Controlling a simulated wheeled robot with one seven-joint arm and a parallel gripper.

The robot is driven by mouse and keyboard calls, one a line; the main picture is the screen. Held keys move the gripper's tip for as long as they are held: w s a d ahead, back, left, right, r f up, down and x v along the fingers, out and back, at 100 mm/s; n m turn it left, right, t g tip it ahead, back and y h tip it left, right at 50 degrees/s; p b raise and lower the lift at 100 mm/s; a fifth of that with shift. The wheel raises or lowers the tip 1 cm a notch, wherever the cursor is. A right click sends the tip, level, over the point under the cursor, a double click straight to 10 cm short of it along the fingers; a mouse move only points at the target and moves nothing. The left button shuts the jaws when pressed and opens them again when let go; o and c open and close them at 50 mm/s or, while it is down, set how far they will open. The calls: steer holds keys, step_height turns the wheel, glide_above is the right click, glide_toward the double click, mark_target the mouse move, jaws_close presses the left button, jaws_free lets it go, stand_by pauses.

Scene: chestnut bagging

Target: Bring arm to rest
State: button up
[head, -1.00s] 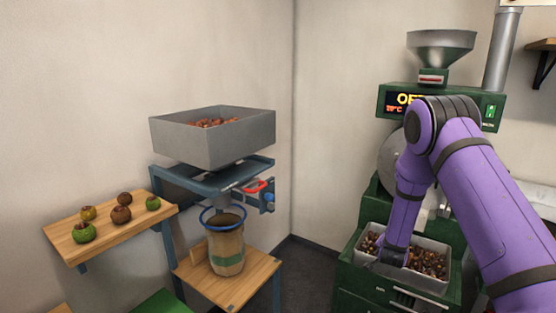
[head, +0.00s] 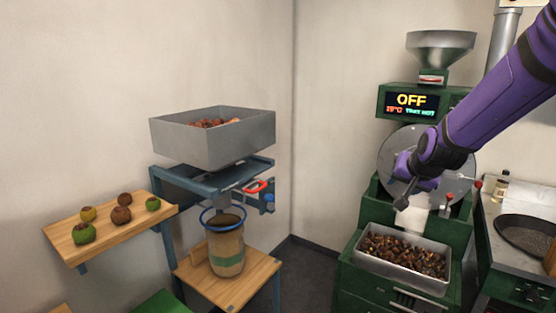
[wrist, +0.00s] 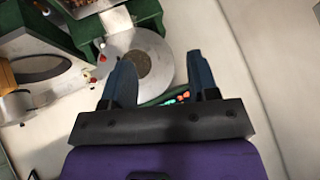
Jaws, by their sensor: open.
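My gripper (wrist: 162,80) is open and empty in the wrist view, its two dark fingers apart with nothing between them but the background. In the head view my purple arm comes in from the upper right, and my gripper's end is in front of the roaster's round metal disc (head: 388,150). The fingers are small and hard to make out there. The disc also shows beyond the fingers in the wrist view (wrist: 155,60). The green roaster's display (head: 411,104) reads OFF.
A grey tray (head: 400,278) of chestnuts sits low on the roaster. At left stand a grey hopper (head: 172,140) with chestnuts, a bag (head: 227,250) under a blue ring, and a wooden shelf (head: 110,236) with several fruits. A counter (head: 505,255) with a dark pan is at right.

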steer(key=s+r+n+g, duration=0.1)
steer(key=s+r, duration=0.4)
steer(key=s, duration=1.1)
steer(key=s+a+r+n+g, duration=0.1)
steer(key=s+r+n, duration=0.3)
steer(key=s, duration=1.2)
steer(key=shift+s+a+r+g, duration=0.15)
steer(key=shift+s+r+g, duration=0.25)
steer(key=shift+g, duration=0.3)
steer(key=shift+c, duration=0.4)
